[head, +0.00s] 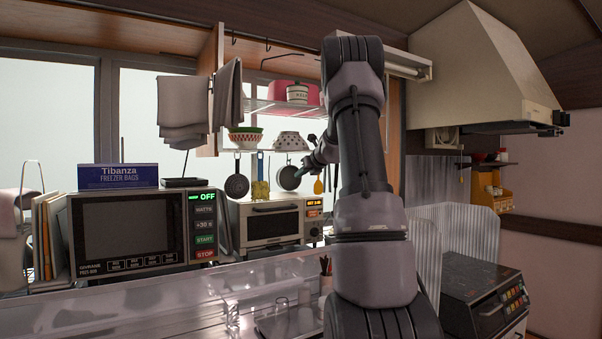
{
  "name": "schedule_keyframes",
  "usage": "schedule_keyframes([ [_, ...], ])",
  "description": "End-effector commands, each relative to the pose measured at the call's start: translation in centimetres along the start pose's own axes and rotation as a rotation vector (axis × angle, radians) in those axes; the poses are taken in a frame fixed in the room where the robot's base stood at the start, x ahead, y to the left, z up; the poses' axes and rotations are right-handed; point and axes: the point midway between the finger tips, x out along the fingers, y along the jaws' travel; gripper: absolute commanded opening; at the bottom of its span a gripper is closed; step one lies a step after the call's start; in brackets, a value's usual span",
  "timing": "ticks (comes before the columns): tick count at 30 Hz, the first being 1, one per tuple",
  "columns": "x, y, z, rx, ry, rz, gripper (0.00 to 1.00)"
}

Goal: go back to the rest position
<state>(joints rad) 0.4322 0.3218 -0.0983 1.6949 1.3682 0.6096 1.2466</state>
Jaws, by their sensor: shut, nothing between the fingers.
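My gripper (301,173) shows small and dark beyond my raised arm, in the middle of the head view. It points left and down, in front of the hanging pans below the wall shelf. It is shut and holds nothing. My own upper arm stands upright and hides part of the shelf, the wall and the counter behind it. The fingertips are hard to make out against the dark pan (288,178).
A microwave (125,235) with a freezer-bag box (118,176) on top stands left. A toaster oven (270,224) stands beside it. Bowls sit on the shelf (262,152). A clear dish rack (240,312) is below. A range hood (480,75) and stove (470,285) are right.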

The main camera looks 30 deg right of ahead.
Motion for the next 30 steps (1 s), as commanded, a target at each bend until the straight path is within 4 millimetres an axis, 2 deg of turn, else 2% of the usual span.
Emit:
schedule_keyframes([
  [8, -0.7, 0.0, 0.8, 0.0, 0.002, 0.0, 0.0],
  [11, -1.3, 1.1, 1.1, -0.043, 0.004, 0.013, 0.0],
  [14, -3.2, 4.6, 1.6, -0.184, 0.016, 0.06, 0.0],
  [17, -6.8, 10.2, 1.5, -0.435, 0.034, 0.139, 0.0],
  [18, -8.6, 12.7, 1.2, -0.555, 0.04, 0.177, 0.0],
  [20, -11.4, 16.2, 0.4, -0.743, 0.045, 0.235, 0.0],
  [21, -13.2, 18.4, -0.4, -0.867, 0.047, 0.272, 0.0],
  [24, -18.0, 23.1, -2.9, -1.177, 0.043, 0.365, 0.0],
  [27, -22.8, 26.8, -6.2, -1.488, 0.031, 0.454, 0.0],
  [30, -27.3, 29.4, -10.0, -1.799, 0.013, 0.539, 0.0],
])
